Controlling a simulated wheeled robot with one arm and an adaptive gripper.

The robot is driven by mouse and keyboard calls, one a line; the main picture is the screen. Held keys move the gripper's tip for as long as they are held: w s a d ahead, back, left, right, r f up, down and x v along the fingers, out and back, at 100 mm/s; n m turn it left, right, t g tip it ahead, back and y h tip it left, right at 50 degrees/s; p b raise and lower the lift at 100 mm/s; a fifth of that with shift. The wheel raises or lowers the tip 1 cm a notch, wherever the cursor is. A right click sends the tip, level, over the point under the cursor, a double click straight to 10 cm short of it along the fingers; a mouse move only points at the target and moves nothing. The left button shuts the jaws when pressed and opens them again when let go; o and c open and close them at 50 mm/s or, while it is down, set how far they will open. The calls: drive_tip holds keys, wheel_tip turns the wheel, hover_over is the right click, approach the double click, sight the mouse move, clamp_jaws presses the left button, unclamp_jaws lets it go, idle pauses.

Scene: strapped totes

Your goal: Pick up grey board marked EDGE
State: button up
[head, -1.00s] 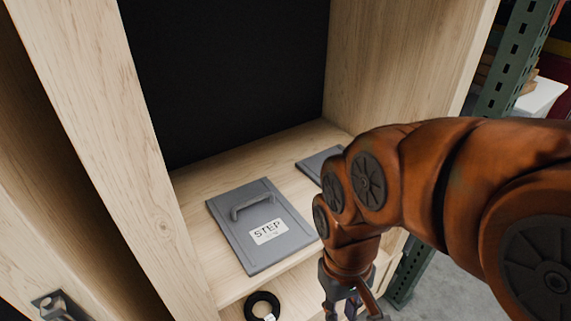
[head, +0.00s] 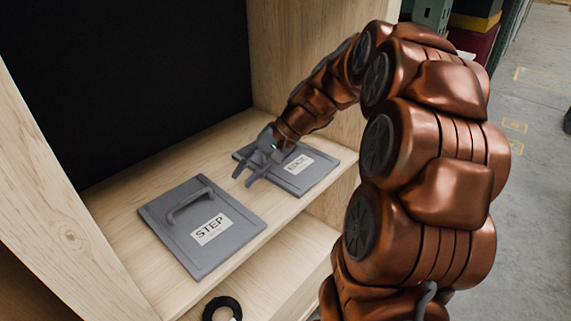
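The grey board marked EDGE (head: 316,177) lies flat on the wooden shelf at the right, its white label facing up. My gripper (head: 245,179) is above its left part and hides some of it, including any handle. The fingers are spread apart with nothing visible between them. I cannot tell whether they touch the board. A second grey board, marked STEP (head: 188,238), lies flat to the left with a raised handle on top.
The wooden shelf (head: 123,214) has a side wall (head: 283,65) at the right and a dark back (head: 120,80). A black ring (head: 222,306) with a white tag is lower down, below the shelf's front edge. Open floor lies at the right.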

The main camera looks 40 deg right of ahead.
sight(300, 158)
drive_tip(key=w+d, duration=0.1)
drive_tip(key=d, duration=0.1)
drive_tip(key=w+d+m+t, duration=0.1)
drive_tip(key=d, duration=0.2)
drive_tip(key=w+d+m+t+b, duration=0.1)
drive_tip(key=w+d, duration=0.1)
drive_tip(key=d, duration=0.1)
drive_tip(key=shift+d+f, duration=0.25)
drive_tip(key=shift+f, duration=0.15)
drive_tip(key=d+m+t, duration=0.1)
drive_tip(key=d, duration=0.3)
drive_tip(key=w+d+m+t, duration=0.1)
drive_tip(key=d, duration=0.2)
drive_tip(key=w+d+t+b, duration=0.1)
drive_tip(key=d, duration=0.3)
drive_tip(key=shift+d+f+m+t, duration=0.2)
drive_tip(key=shift+d+m+t, duration=0.1)
drive_tip(key=shift+m, duration=0.1)
drive_tip(key=shift+w+d+p+x, duration=0.15)
drive_tip(key=shift+p+x, duration=0.2)
drive_tip(key=shift+x, duration=1.55)
drive_tip(key=shift+w+d+p+x, duration=0.15)
drive_tip(key=shift+p+x, duration=0.15)
drive_tip(key=shift+x, duration=1.6)
drive_tip(key=shift+r, duration=0.1)
drive_tip(key=shift+s, duration=0.1)
clamp_jaws()
drive_tip(key=shift+r, duration=0.1)
